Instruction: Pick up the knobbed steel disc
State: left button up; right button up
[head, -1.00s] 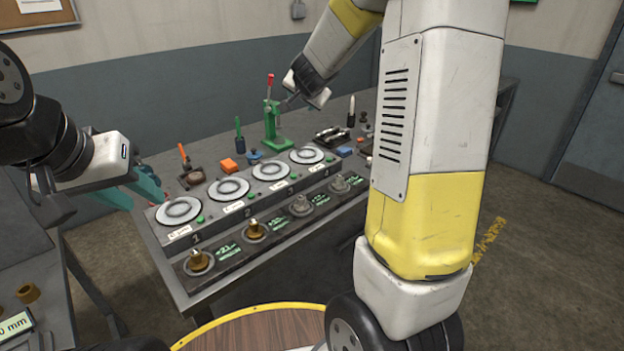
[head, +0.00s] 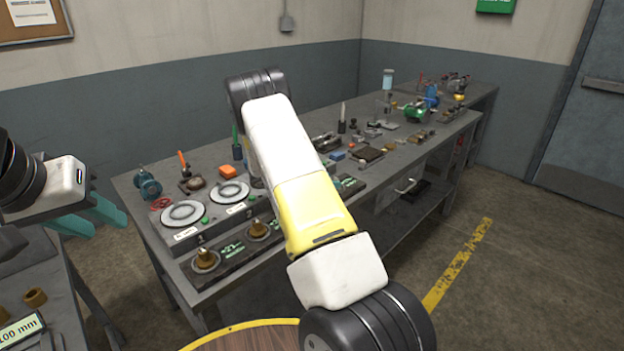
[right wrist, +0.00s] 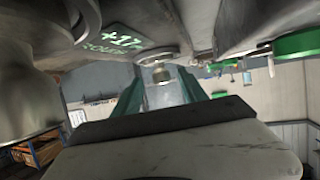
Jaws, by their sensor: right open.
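A knobbed steel disc (right wrist: 156,54) shows in the right wrist view, which looks upside down; its small knob points down in the picture. My right gripper (right wrist: 160,80) is open, with its teal fingers either side of the knob in the picture; I see no contact. Another rounded metal piece (right wrist: 25,95) is large and close at the left. In the head view my right arm covers the right gripper and part of the disc row; two brass-knobbed discs (head: 205,260) (head: 258,229) show left of it. My left gripper (head: 88,214) is open and empty at the left.
Dark front tray (head: 230,248) carries green labels. Behind it, a grey block (head: 203,228) holds white round plates. Small tools and a blue device (head: 147,184) stand on the workbench. A side table (head: 60,290) is at lower left.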

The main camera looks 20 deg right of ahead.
jog(key=x, duration=0.5)
jog(key=shift+w+d, duration=0.25)
jog(key=shift+d, duration=0.15)
jog(key=shift+r, duration=0.1)
grip_shut()
